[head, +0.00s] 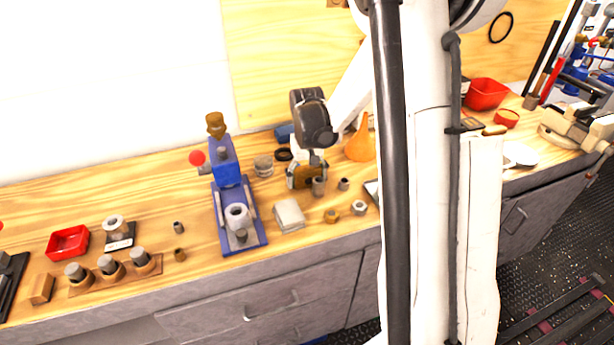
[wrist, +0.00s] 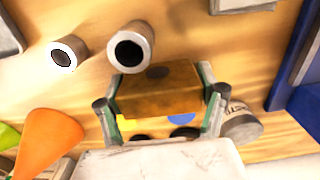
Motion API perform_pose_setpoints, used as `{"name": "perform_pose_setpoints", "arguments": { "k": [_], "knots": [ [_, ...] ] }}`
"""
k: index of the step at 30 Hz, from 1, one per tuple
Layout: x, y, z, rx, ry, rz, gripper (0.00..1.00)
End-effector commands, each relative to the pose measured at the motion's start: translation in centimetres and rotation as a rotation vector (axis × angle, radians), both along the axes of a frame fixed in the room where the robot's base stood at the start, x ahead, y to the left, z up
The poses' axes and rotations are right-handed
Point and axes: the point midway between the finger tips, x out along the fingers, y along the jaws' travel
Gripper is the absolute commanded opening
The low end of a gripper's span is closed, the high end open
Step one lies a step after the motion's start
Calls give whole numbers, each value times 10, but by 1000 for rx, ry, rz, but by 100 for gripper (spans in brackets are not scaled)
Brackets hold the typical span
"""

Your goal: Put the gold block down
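The gold block (wrist: 158,90) sits between the two fingers of my gripper (wrist: 160,98) in the wrist view. The fingers meet its two ends, so my gripper is shut on it. In the head view my gripper (head: 307,176) is low over the wooden workbench (head: 165,205), with the gold block partly hidden by the fingers. I cannot tell whether the block touches the bench. A grey hollow cylinder (wrist: 131,48) stands close beside the block; it also shows in the head view (head: 319,187).
A smaller grey ring (wrist: 68,53) and an orange cone (wrist: 48,140) are near. A blue press (head: 229,180) stands left of my gripper, with a pale square block (head: 289,214) between. A grey tin (head: 264,166) is behind. Bare wood shows left of the press.

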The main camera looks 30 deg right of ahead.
Motion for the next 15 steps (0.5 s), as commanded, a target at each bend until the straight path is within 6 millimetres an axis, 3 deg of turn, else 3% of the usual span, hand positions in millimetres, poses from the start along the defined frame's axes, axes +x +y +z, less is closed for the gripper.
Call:
{"name": "perform_pose_setpoints", "arguments": {
  "k": [2,12,15],
  "knots": [
    [0,0,0,0,0,0,59],
    [0,0,0,0,0,0,15],
    [0,0,0,0,0,0,15]
  ]
}}
